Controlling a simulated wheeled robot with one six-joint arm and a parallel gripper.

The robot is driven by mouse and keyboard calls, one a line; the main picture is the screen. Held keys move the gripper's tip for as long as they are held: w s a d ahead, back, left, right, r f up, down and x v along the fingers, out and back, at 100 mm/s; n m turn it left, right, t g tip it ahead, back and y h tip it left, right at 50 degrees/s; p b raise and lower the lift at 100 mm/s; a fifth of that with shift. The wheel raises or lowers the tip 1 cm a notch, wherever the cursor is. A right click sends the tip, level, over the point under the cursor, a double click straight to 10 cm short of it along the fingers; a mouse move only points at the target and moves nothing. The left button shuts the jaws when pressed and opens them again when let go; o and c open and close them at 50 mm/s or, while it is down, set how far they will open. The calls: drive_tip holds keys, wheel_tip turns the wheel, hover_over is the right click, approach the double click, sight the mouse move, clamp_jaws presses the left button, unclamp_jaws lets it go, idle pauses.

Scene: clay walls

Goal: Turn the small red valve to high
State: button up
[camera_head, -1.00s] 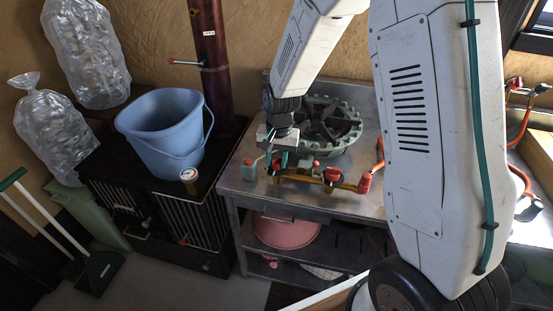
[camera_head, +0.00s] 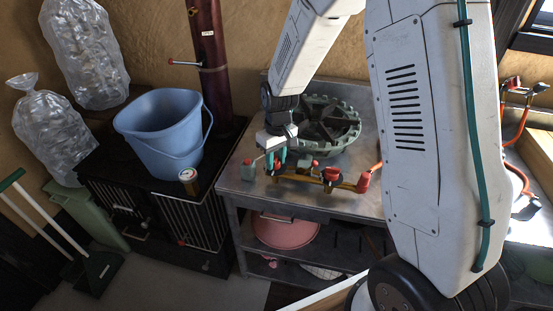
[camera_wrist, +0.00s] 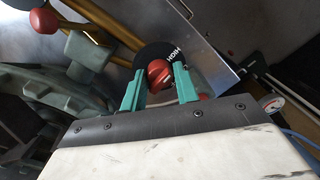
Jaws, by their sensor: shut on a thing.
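The small red valve (camera_wrist: 158,74) is a round red knob in front of a black dial plate (camera_wrist: 150,50) in the wrist view. White letters reading HIGH show on the plate just beyond the knob. My gripper (camera_wrist: 159,72) has its two teal fingers on either side of the knob and is shut on it. In the head view my gripper (camera_head: 276,160) is at the left end of the brass pipe (camera_head: 312,180) on the metal bench. Its fingers mostly hide the knob there. I cannot tell exactly where the knob's pointer stands.
Another red knob on a black dial (camera_head: 331,175) and a large red fitting (camera_head: 363,181) sit further right on the pipe. A green burner (camera_head: 327,125) stands behind. A blue bucket (camera_head: 160,133) stands on the black cabinet.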

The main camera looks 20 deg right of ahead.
sight(277, 161)
drive_tip(key=shift+d+n, duration=0.1)
drive_tip(key=shift+n, duration=0.3)
drive_tip(key=o, duration=0.9)
drive_tip(key=shift+d, duration=0.1)
drive_tip(key=shift+w+r, duration=0.1)
drive_tip(key=shift+r, duration=0.25)
wheel_tip(277, 161, up, 7)
drive_tip(key=shift+d+r, duration=0.1)
